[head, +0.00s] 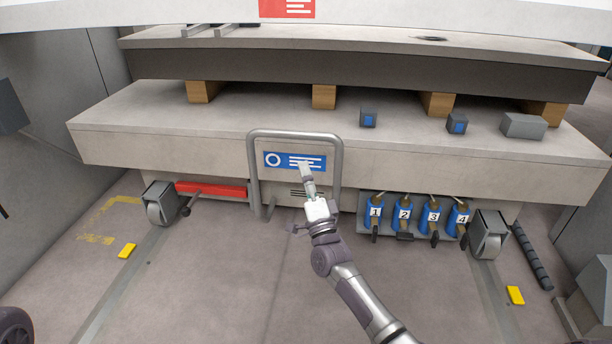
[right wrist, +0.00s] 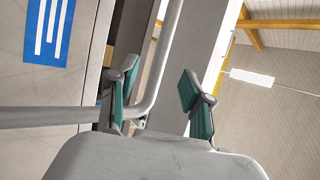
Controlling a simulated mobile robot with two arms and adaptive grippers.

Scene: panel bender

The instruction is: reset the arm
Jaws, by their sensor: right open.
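My right gripper (head: 306,174) is in front of the blue sign (head: 281,160) on the cart's front, inside the outline of the grey tubular handle (head: 338,150). In the right wrist view its two green-padded fingers (right wrist: 158,90) are apart with nothing held. The grey handle tube (right wrist: 166,60) shows between and behind the fingers there; I cannot tell how close it is. My right arm comes up from the bottom of the head view. My left gripper is not in view.
The grey cart (head: 200,125) carries wooden blocks (head: 323,96) under a dark slab (head: 350,72). Several numbered blue holders (head: 404,217) hang at lower right. A red bar (head: 213,189) is at left, near a caster (head: 160,204). Yellow blocks (head: 127,251) lie on the floor.

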